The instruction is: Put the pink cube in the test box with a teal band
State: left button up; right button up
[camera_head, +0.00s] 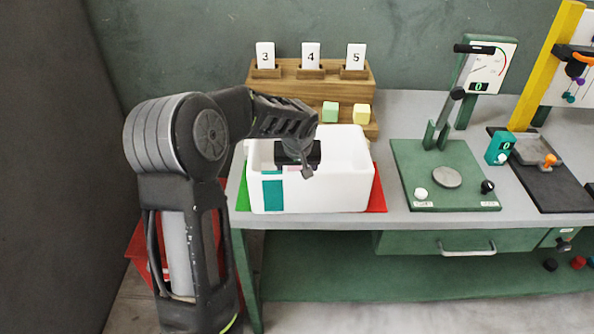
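The white test box (340,190) stands on the left part of the bench, with a teal band (272,194) on its front wall. My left gripper (298,160) reaches from the left over the box's opening and points down into it. A small pink patch (294,168) shows just below the gripper at the front rim, likely part of the pink cube; most of it is hidden. I cannot tell whether the fingers are closed on it. My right gripper is out of view.
A wooden rack (292,86) with cards 3, 4 and 5 stands behind the box, with a green cube (330,112) and a yellow cube (361,114). A green press (443,160) stands right. Green and red patches (379,190) lie under the box.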

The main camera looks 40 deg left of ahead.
pick_arm(q)
jog(key=shift+r+p, duration=0.25)
jog(key=shift+p, duration=0.1)
jog(key=shift+d+r+b, duration=0.1)
jog(key=shift+r+b, duration=0.15)
jog(key=shift+b, duration=0.05)
jog(key=b+v, duration=0.1)
jog(key=v, duration=1)
jog(key=shift+r, duration=0.15)
jog(key=shift+s, duration=0.1)
